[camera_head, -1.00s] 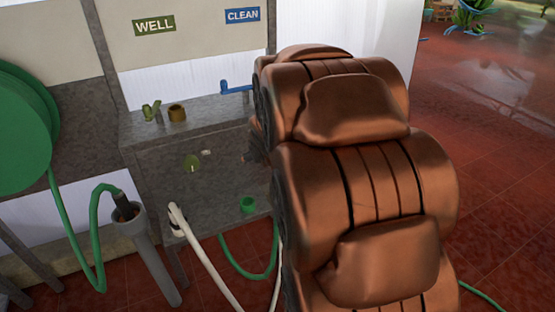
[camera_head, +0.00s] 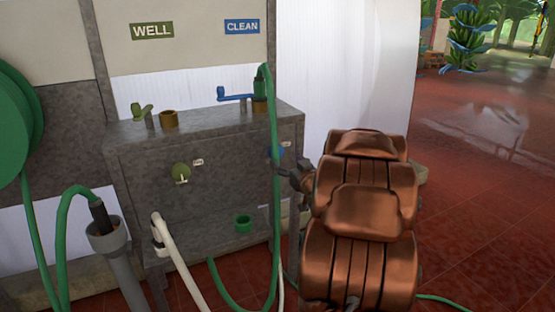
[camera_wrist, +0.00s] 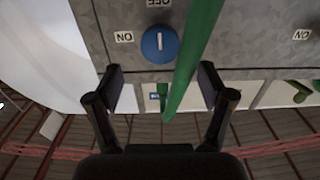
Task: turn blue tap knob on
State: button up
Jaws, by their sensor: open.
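The blue tap knob (camera_wrist: 159,44) is round with a white line and sits on the grey panel in the wrist view. Its line points along the picture's vertical, toward the upside-down OFF label (camera_wrist: 158,3). The ON label (camera_wrist: 124,37) lies left of it. In the head view the blue knob (camera_head: 276,152) shows only partly, behind the green hose. My gripper (camera_wrist: 160,82) is open and empty, its two fingers apart below the knob in the wrist view. In the head view my gripper (camera_head: 298,178) is just right of the knob.
A green hose (camera_wrist: 197,45) runs close beside the knob and crosses between the fingers in the wrist view. A yellow-green knob (camera_head: 181,171) is on the panel's left. The blue spout (camera_head: 236,95) stands on top under the CLEAN sign (camera_head: 242,27). A white pipe (camera_head: 175,255) stands in front.

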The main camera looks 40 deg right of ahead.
aim_at(278, 153)
jog(key=b+x, duration=0.1)
jog(key=x, duration=0.4)
jog(key=shift+w+f, duration=0.1)
jog(key=shift+w, duration=0.2)
jog(key=shift+w+d, duration=0.3)
jog(key=shift+w, duration=0.25)
jog(key=c, duration=1.2)
jog(key=shift+o, duration=0.2)
